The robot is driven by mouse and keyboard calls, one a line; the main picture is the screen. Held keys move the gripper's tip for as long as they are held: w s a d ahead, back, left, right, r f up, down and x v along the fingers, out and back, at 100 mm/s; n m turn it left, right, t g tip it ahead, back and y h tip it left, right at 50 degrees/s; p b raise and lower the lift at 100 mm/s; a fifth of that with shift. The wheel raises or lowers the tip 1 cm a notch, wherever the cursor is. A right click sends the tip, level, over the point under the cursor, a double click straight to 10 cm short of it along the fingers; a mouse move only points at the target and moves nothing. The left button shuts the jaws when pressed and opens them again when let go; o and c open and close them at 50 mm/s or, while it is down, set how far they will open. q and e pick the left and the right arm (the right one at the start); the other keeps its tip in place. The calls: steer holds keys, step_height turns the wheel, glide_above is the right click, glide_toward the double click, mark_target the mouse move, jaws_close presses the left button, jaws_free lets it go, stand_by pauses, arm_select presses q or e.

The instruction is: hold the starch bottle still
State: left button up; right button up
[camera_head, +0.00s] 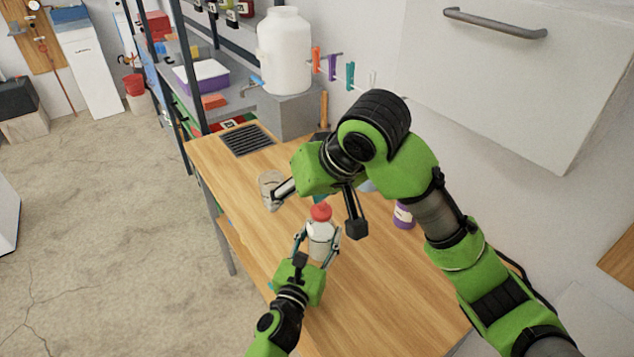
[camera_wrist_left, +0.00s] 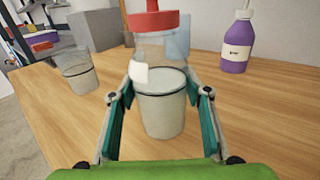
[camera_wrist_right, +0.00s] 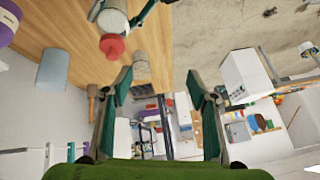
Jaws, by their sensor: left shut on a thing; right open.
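The starch bottle (camera_head: 320,238), clear with a pale filling and a red cap, stands upright on the wooden table. My left gripper (camera_head: 318,243) is shut around its body; the left wrist view shows the bottle (camera_wrist_left: 163,112) between both fingers. My right gripper (camera_head: 315,211) is open and empty, above the table close to the bottle's red cap. In the right wrist view its spread fingers (camera_wrist_right: 158,88) have nothing between them, and the bottle's red cap (camera_wrist_right: 112,46) shows beyond them at the top.
A glass beaker (camera_head: 269,184) stands left of the bottle, also in the left wrist view (camera_wrist_left: 78,74). A purple bottle (camera_head: 404,216) stands on the right near the wall. A dark grille (camera_head: 247,140) lies at the table's far end. The near tabletop is clear.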

mark_target(321, 206)
steer(key=w+d+r+m+h, duration=0.2)
steer(key=w+d+m+h, duration=0.1)
steer(key=m+h, duration=0.3)
steer(key=shift+g+y, duration=0.3)
steer(key=shift+g, duration=0.1)
steer(key=x, duration=1.2)
steer(key=shift+s+d+f, duration=0.1)
steer(key=shift+s+d, duration=0.1)
steer(key=shift+s, duration=0.1)
steer(key=c, duration=1.1)
